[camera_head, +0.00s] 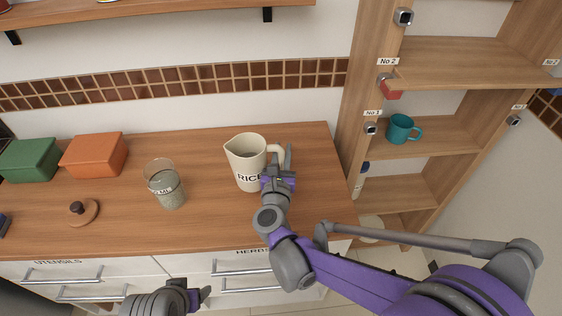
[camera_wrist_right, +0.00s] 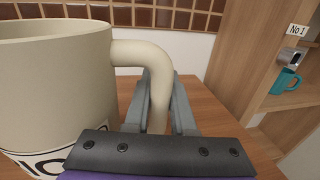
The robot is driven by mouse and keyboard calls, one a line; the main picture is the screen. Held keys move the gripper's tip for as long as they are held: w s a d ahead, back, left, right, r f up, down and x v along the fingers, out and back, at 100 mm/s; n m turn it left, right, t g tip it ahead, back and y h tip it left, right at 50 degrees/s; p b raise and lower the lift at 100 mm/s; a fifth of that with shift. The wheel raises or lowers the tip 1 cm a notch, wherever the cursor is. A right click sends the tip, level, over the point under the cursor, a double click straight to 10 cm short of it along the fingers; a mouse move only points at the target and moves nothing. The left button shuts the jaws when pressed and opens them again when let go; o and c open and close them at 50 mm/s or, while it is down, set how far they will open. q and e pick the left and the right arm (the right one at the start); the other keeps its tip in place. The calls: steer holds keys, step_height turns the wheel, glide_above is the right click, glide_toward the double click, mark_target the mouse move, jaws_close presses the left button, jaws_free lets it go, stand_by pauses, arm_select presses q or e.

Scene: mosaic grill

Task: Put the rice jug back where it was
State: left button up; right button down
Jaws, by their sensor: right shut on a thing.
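The cream rice jug (camera_head: 246,163), lettered "RICE", is upright at the counter's right part. I cannot tell whether its base touches the wooden top. My right gripper (camera_head: 279,168) is at its right side, shut on the handle. In the right wrist view the jug (camera_wrist_right: 50,80) fills the left side, and its handle (camera_wrist_right: 158,85) passes between the fingers (camera_wrist_right: 160,105). The jug's inside is hidden there. My left gripper (camera_head: 197,298) is low in the head view, in front of the drawers and away from the jug; its opening is unclear.
A glass measuring jar (camera_head: 166,190) with pale contents stands left of the jug. A round wooden lid (camera_head: 83,212), an orange box (camera_head: 95,155) and a green box (camera_head: 30,160) are further left. A shelf unit (camera_head: 440,65) with a teal mug (camera_head: 400,129) stands at the right.

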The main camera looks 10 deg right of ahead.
steer(key=shift+f, duration=1.55)
steer(key=shift+f+b, duration=0.15)
steer(key=shift+b, duration=0.15)
steer(key=c, duration=0.8)
jaws_free()
steer(key=shift+o, duration=0.2)
steer(key=shift+s+r, duration=0.1)
steer(key=shift+r, duration=0.1)
steer(key=s, duration=0.4)
steer(key=s+a, duration=0.1)
steer(key=s, duration=0.2)
steer(key=s+a, duration=0.1)
steer(key=s, duration=0.3)
steer(key=shift+s+a, duration=0.2)
steer(key=shift+s, duration=0.1)
